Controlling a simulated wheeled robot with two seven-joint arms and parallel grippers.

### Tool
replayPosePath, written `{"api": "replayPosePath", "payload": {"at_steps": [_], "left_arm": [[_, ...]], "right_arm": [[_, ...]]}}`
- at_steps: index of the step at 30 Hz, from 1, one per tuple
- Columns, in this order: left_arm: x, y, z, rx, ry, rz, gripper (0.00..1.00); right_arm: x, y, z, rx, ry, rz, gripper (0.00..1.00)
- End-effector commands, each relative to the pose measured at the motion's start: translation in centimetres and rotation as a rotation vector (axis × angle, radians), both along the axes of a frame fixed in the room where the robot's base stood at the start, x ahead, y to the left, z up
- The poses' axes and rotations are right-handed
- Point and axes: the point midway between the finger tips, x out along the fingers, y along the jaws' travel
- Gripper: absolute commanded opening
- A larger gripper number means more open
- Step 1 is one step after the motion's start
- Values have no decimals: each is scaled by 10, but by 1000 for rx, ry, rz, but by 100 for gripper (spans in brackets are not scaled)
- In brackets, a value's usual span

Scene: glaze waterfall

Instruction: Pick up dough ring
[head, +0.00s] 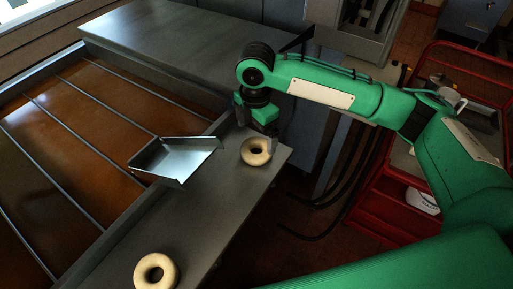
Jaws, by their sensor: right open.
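A pale dough ring (246,157) lies flat near the far right corner of the steel ledge (205,205). My right gripper (257,141) points down right over this ring, with its fingers open at the ring's far side. Whether the fingers touch the dough is hard to tell. A second dough ring (155,272) lies on the ledge at the bottom left, away from the gripper. My left gripper is not in view.
A metal scoop-like tray (178,160) sits at the ledge's left edge, left of the ring. An orange-brown vat with rods (75,140) fills the left. A red cart (385,205) stands at the right, with dark cables beside the ledge.

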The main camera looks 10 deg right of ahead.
Motion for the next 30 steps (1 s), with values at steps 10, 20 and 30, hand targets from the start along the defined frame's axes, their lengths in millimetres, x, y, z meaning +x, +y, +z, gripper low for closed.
{"api": "replayPosePath", "payload": {"at_steps": [10,20,30], "left_arm": [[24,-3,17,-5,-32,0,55],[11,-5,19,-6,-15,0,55],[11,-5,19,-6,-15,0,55]], "right_arm": [[-5,2,-33,-2,4,0,100],[-5,3,-61,0,-1,0,100],[-5,3,-60,0,-1,0,59]]}}
